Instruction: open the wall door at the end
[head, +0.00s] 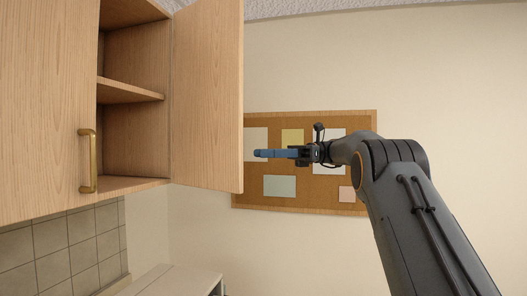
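The end wall door (207,95) of the wooden wall cabinet stands open, swung out at the right end. Its handle is not visible from this side. The cabinet inside (133,140) shows a middle shelf (130,91) and looks empty where I can see it. My gripper (258,153), with blue fingers, is to the right of the open door's free edge and points left toward it. A gap shows between the fingertips and the edge in the picture. The fingers overlap from this side, so their opening is hidden.
A neighbouring cabinet door (45,100) at the left is shut and has a brass handle (87,160). A corkboard (320,195) with papers hangs on the wall behind my gripper. Below are grey tiles (50,235) and a pale low surface (175,280). Bare wall lies around the board.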

